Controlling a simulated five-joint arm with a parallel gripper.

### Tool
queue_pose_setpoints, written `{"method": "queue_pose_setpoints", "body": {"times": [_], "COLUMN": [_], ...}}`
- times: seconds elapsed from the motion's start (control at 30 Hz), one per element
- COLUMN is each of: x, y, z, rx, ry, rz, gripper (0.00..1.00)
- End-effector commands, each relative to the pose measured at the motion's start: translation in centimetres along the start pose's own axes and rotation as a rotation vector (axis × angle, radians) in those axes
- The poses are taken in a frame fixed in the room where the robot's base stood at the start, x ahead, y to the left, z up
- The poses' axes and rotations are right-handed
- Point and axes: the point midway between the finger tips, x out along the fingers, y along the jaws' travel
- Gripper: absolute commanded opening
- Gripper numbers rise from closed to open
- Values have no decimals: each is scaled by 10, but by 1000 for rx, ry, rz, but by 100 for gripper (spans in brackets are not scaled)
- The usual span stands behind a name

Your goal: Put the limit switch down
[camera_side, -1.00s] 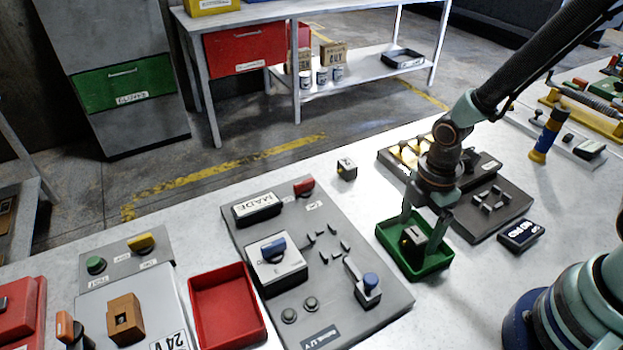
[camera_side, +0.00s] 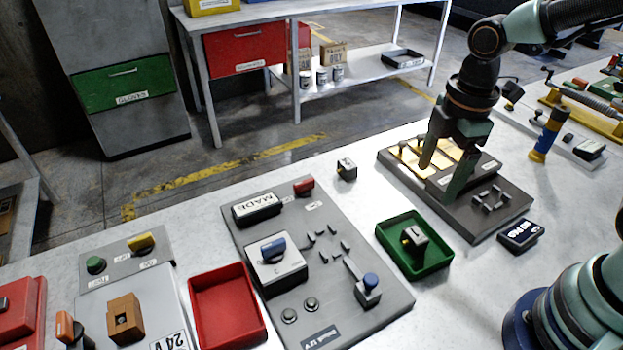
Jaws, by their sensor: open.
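The limit switch, which I take to be the small grey and black block (camera_side: 414,238), sits inside the green tray (camera_side: 437,267). A similar small block (camera_side: 346,168) stands on the bare table to the upper left. My gripper (camera_side: 437,183) is open and empty. It is above the dark panel with lit yellow plates, to the upper right of the green tray and apart from the block in it.
A dark panel (camera_side: 481,225) with yellow plates and small pegs lies under my gripper. A grey board (camera_side: 375,318) with a blue knob and lever lies left of the green tray. A red tray (camera_side: 257,330) is further left. A black labelled box (camera_side: 520,235) sits at right.

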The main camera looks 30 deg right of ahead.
Motion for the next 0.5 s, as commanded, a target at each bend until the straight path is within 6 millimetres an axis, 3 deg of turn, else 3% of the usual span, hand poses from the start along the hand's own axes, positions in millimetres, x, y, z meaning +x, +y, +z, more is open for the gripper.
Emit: {"method": "queue_pose_setpoints", "body": {"times": [0.3,0.5], "x": [-64,-86], "y": [22,25], "z": [38,55], "rx": [855,1200], "ry": [206,331], "rz": [229,288], "gripper": [87,87]}}
